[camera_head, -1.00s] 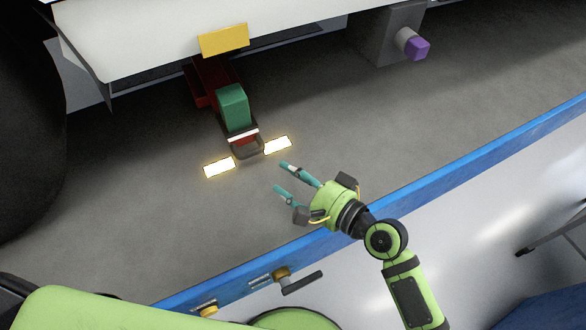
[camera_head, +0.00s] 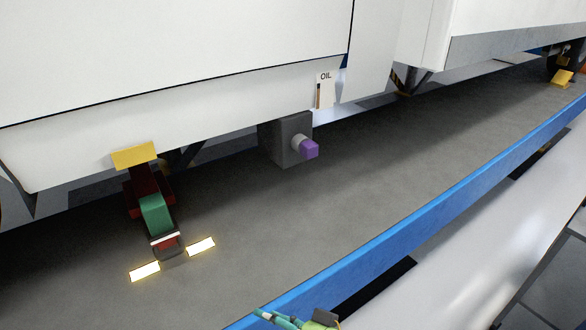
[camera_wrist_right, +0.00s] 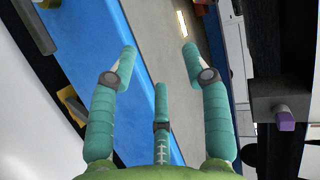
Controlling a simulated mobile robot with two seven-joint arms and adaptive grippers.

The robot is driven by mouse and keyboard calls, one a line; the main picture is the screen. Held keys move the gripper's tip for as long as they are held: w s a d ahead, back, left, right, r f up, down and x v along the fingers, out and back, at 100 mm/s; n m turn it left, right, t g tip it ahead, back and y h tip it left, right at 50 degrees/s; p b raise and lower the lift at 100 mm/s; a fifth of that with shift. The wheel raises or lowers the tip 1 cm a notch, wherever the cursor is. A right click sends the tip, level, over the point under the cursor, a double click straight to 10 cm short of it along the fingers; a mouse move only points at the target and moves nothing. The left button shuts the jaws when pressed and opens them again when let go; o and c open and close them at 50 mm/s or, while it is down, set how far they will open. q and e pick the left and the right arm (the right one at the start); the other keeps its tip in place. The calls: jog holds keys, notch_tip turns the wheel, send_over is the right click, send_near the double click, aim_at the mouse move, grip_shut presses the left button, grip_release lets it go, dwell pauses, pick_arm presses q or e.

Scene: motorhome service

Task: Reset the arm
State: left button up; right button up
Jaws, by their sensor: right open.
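My right gripper (camera_head: 278,318) shows only as teal fingertips and a bit of green at the bottom edge of the head view. In the right wrist view its teal fingers (camera_wrist_right: 160,70) are spread apart with nothing between them. They are over the blue edge strip (camera_wrist_right: 143,70), apart from the vehicle. Most of my right arm is outside the head view. My left gripper is not in view.
A grey box (camera_head: 288,140) with a purple-ended spout (camera_head: 309,149) hangs under the white vehicle (camera_head: 170,75). The grey floor (camera_head: 370,190) between vehicle and blue edge (camera_head: 430,235) is mostly clear.

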jog(key=s+d+f+n+g+h, duration=0.2)
jog(key=s+d+f+n+h, duration=0.15)
jog(key=d, duration=0.45)
jog(key=s+d+f+n+g+h, duration=0.1)
jog(key=s+d+f+n+h, duration=0.15)
jog(key=s+d+h, duration=0.35)
jog(key=s+d+f+n+g+h, duration=0.2)
jog(key=s+d+f+h, duration=0.15)
jog(key=d, duration=0.55)
jog(key=s+f, duration=0.2)
jog(key=f, duration=1.1)
jog(key=s+f, duration=0.2)
jog(key=f, duration=1)
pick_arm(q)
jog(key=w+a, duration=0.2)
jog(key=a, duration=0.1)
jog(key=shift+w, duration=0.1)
pick_arm(e)
jog(key=s+d+f+g, duration=0.2)
jog(key=s+f, duration=1)
jog(key=s, duration=0.2)
jog(key=shift+s+d+y, duration=0.15)
jog(key=shift+y, duration=0.15)
